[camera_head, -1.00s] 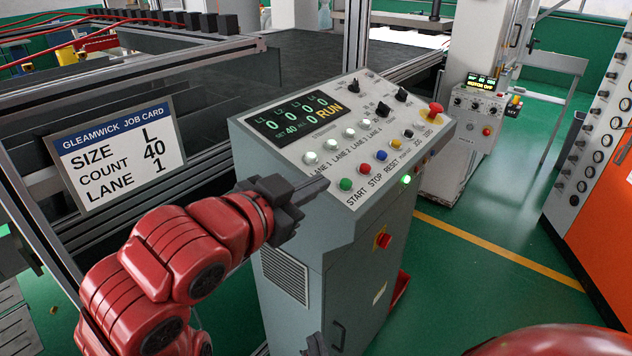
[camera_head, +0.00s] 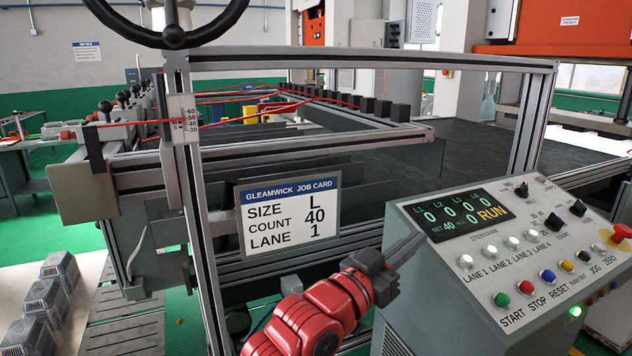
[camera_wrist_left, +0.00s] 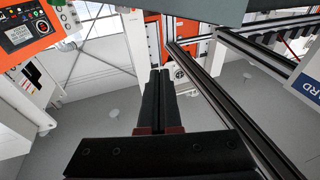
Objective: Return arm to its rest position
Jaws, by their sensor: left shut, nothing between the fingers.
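My left gripper (camera_head: 408,248) is shut and empty. In the head view it is in front of the left edge of the grey control panel (camera_head: 455,262), pointing up and to the right. I cannot tell whether it touches the panel. The panel's display (camera_head: 466,213) reads zeros for the lanes, 40 and RUN. The green START button (camera_head: 503,299) and the red STOP button (camera_head: 525,287) are to the right of the gripper. In the left wrist view the closed fingers (camera_wrist_left: 160,80) point up with nothing between them. My right gripper is not in view.
A job card (camera_head: 289,218) reading size L, count 40, lane 1 hangs on the metal frame (camera_head: 205,240) left of the gripper. A handwheel (camera_head: 172,36) is at the top. Stacks of foil trays (camera_head: 60,275) stand at the lower left. Green floor shows beyond.

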